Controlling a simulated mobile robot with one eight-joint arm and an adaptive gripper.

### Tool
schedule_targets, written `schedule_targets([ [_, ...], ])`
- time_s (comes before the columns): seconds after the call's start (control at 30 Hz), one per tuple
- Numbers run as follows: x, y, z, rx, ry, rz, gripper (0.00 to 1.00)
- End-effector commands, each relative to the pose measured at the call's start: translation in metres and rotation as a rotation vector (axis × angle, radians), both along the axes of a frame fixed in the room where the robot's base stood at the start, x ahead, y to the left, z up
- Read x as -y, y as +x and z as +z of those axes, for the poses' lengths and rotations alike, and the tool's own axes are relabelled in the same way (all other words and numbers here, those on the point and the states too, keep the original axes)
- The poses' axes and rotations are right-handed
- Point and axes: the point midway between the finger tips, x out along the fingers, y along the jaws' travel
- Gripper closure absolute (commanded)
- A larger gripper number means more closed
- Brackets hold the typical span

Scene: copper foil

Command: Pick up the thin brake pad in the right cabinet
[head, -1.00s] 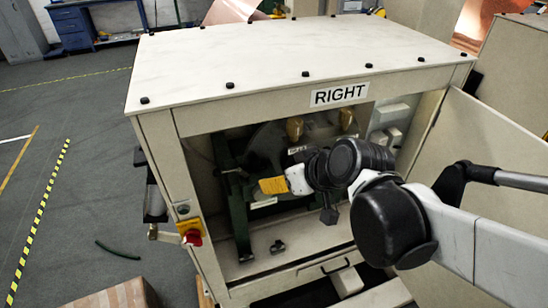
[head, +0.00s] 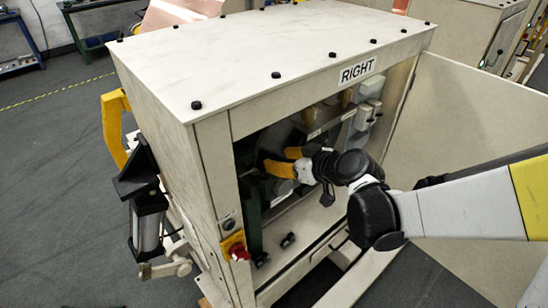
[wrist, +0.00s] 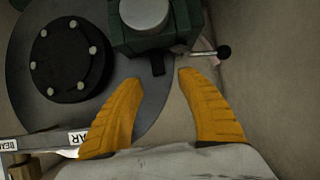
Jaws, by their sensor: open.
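The right cabinet (head: 211,132) stands open at the front, under a "RIGHT" label (head: 357,71). My gripper (head: 276,158) reaches into it, its yellow fingers apart and empty. In the wrist view the open fingers (wrist: 160,78) point at a green caliper-like block (wrist: 185,22) beside a large grey disc (wrist: 30,102). A small dark tab (wrist: 158,65) sticks out below the block, just beyond the fingertips; I cannot tell whether it is a brake pad. Two small dark pieces, one nearer (head: 261,259) and one farther (head: 288,241), lie on the cabinet floor; I cannot tell what they are.
A bar with lettering (wrist: 50,139) is beside the left finger. A red switch (head: 238,252) is on the left post.

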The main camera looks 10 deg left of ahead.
Motion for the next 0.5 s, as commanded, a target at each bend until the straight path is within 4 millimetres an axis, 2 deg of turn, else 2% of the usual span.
schedule_targets([
  [0.27, -0.013, 0.013, -0.013, 0.0, 0.0, 0.0, 0.55],
  [0.5, -0.035, 0.034, -0.033, 0.0, 0.0, 0.001, 0.55],
])
